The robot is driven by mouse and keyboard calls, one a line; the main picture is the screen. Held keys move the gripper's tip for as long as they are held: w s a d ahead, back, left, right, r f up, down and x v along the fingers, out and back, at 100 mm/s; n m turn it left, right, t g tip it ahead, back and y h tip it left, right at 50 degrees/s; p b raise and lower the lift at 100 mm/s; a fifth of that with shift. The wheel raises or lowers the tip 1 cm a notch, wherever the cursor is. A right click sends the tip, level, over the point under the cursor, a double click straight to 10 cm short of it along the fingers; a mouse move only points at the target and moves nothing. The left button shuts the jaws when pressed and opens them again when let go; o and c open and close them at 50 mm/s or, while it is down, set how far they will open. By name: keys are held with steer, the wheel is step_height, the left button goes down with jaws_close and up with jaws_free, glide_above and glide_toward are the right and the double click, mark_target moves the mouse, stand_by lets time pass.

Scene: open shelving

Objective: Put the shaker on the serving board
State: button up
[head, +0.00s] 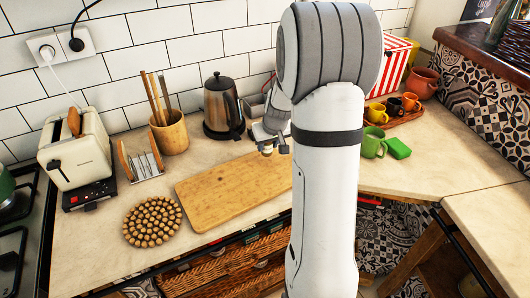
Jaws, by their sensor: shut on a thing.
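The serving board (222,194) is a light wooden rectangle lying flat on the counter in the head view, left of my arm. Its top is bare where I can see it, and my arm covers its right end. My gripper (271,138) is just beyond the board's far right edge, in front of the kettle's right side. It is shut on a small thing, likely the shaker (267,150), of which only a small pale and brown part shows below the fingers. I cannot tell whether it touches the counter.
A round cork trivet (153,222) lies left of the board.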

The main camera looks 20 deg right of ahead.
mark_target(269, 148)
steer(key=shift+f, duration=1.6)
steer(key=shift+s, duration=0.1)
steer(key=shift+f, duration=0.2)
steer(key=o, duration=1)
steer(key=shift+r, duration=0.2)
